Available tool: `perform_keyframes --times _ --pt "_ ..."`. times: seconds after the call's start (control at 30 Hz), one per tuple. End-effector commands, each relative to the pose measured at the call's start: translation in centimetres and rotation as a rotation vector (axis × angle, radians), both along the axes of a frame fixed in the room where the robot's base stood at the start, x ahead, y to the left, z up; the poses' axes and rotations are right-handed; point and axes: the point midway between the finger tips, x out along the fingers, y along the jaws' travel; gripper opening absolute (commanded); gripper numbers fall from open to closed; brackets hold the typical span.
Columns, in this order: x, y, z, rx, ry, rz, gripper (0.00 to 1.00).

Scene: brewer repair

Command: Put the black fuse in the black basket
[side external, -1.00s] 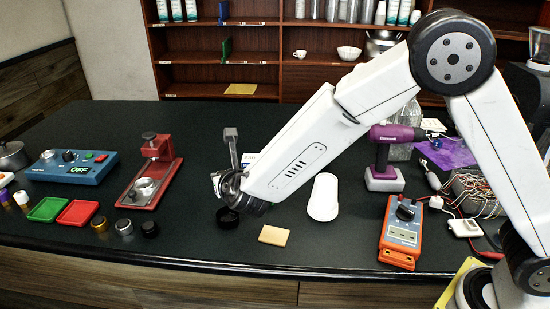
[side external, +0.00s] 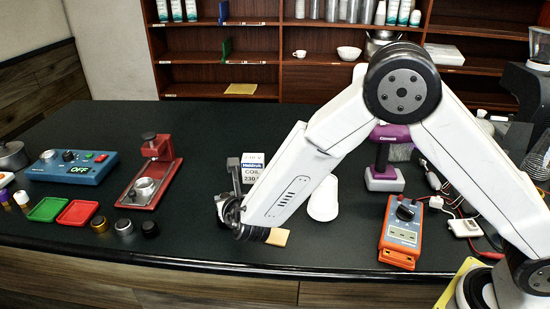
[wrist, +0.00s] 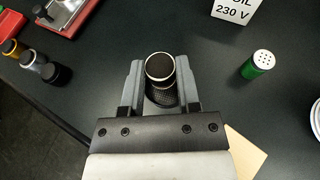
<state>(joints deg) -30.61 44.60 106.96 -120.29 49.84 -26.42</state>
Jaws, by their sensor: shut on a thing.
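A green cylinder with a perforated white top (wrist: 257,65) stands to the right in the wrist view. A tan pad (side external: 278,237), white cup (side external: 323,198) and orange meter (side external: 401,232) lie rightward. Gold, silver and black caps (side external: 150,228) stand left.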

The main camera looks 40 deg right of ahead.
Motion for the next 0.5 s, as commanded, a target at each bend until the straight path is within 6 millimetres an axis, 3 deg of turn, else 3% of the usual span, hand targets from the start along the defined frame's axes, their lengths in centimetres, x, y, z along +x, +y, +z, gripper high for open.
perform_keyframes --times 0.5 --pt "0.0 0.0 -3.8 -0.001 0.000 0.000 0.00"
